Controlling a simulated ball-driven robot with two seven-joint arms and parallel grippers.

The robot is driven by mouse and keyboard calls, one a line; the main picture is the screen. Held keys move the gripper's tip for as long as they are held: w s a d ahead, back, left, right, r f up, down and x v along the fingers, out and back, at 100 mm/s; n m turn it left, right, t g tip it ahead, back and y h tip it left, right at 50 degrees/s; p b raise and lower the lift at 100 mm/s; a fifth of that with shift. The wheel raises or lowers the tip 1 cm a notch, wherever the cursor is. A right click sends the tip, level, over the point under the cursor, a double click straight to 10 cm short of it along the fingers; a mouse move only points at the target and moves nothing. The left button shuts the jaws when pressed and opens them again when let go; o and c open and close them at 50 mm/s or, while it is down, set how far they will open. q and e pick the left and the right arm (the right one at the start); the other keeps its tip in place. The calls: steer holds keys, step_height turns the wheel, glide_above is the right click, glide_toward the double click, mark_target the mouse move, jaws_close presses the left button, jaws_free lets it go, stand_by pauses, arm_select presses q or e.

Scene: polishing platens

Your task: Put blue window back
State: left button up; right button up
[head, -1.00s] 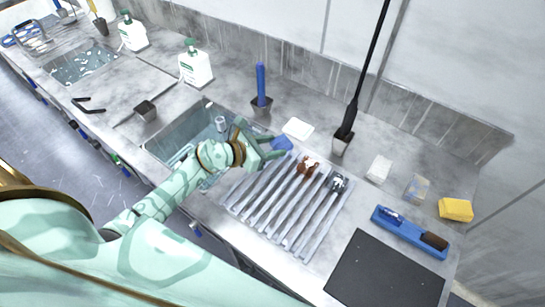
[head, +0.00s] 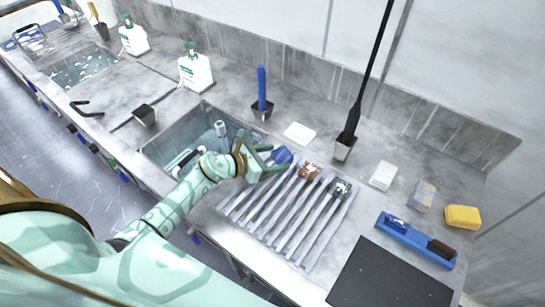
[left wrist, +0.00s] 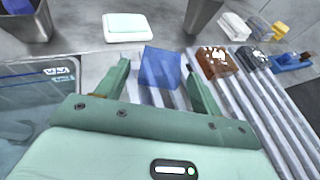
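The blue window (head: 283,154), a small translucent blue block, is at the far left end of the slatted metal rack (head: 318,240). In the left wrist view the blue window (left wrist: 160,67) shows between my left gripper's fingers, with a gap on each side. Its lower edge is near the slats; I cannot tell if it rests on them. My left gripper (head: 268,162) is open close beside it. Its fingers also show in the left wrist view (left wrist: 160,88). My right gripper is not in view.
A brown block (head: 309,171) and a dark grey block (head: 340,187) are on the rack to the right. The sink (head: 165,149) lies left. A white dish (head: 299,133) and a holder with a blue handle (head: 262,88) stand behind. A black mat (head: 390,277) lies front right.

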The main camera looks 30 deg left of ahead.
arm_select(q)
steer(key=shift+r, duration=0.15)
steer(key=shift+s+a+r, duration=0.15)
steer(key=shift+s, duration=0.05)
steer(key=p+v, duration=0.1)
steer(key=v, duration=1)
steer(key=shift+s, duration=0.25)
steer(key=shift+r, duration=0.1)
